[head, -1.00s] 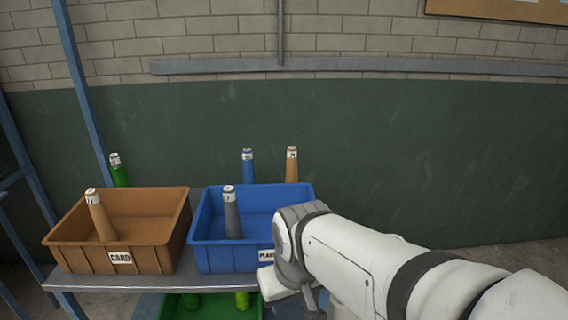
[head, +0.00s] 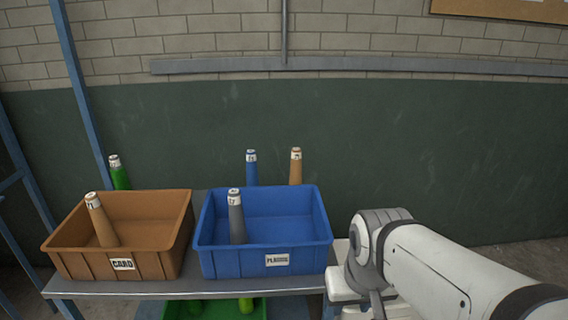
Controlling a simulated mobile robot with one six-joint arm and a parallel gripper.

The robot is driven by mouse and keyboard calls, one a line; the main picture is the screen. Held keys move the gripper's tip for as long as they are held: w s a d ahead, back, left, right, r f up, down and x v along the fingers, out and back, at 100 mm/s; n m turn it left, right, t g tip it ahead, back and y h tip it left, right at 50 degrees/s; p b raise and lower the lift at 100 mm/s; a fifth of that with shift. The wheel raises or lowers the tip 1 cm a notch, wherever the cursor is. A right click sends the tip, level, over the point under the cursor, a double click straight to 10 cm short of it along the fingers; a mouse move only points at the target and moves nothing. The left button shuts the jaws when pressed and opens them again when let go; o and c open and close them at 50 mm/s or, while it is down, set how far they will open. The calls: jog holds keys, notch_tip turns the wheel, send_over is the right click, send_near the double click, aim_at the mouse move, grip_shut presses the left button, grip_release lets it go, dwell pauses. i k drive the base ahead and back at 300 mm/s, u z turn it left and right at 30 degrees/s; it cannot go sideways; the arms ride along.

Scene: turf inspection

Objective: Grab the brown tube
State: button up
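Two brown tubes with white labelled tops are in the head view. One tan-brown tube (head: 101,222) stands tilted inside the brown bin (head: 152,266) labelled CARD. The other, more orange-brown tube (head: 296,168) rises behind the blue bin (head: 230,264); its lower part is hidden by the bin. My arm reaches in from the lower right, with its nearest visible joint just right of the blue bin. My gripper's fingers are not visible.
A grey tube (head: 236,220) stands in the blue bin. A blue tube (head: 251,170) and a green tube (head: 119,175) stand behind the bins. A green bin (head: 178,309) sits below the metal shelf (head: 185,288). A blue upright post (head: 85,100) rises at left.

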aim_at(296, 174)
jog(key=u, duration=0.05)
jog(key=i, duration=1)
jog(key=z, duration=0.05)
